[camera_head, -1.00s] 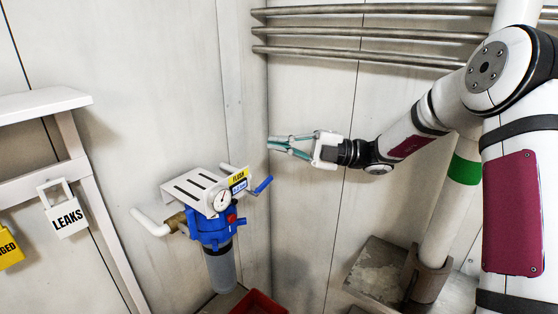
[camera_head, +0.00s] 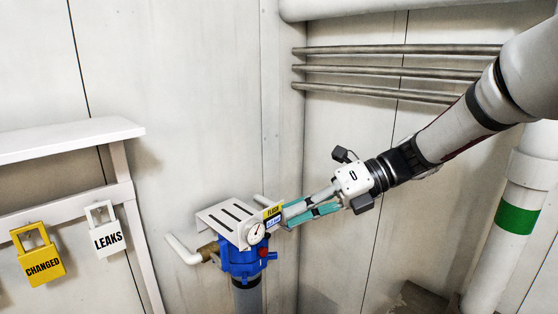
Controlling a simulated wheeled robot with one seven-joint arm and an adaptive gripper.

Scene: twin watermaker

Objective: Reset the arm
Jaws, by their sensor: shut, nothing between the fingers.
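My gripper (camera_head: 289,217) is at the end of my white arm, which comes in from the upper right. Its fingers are shut with nothing between them and point left and slightly down. The fingertips overlap the right edge of the yellow FLUSH label in the picture; I cannot tell whether they touch anything. The label (camera_head: 272,211) sits on the blue filter unit (camera_head: 238,262), under a slotted white bracket (camera_head: 228,217) with a round gauge (camera_head: 255,233). The unit's blue lever is not clearly visible near the fingers.
Metal pipes (camera_head: 400,70) run along the back wall above my arm. A white pipe with a green band (camera_head: 516,217) stands at the right. A white shelf (camera_head: 65,138) is at the left, with a LEAKS tag (camera_head: 107,238) and a yellow CHANGED tag (camera_head: 42,262). The wall between shelf and filter is bare.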

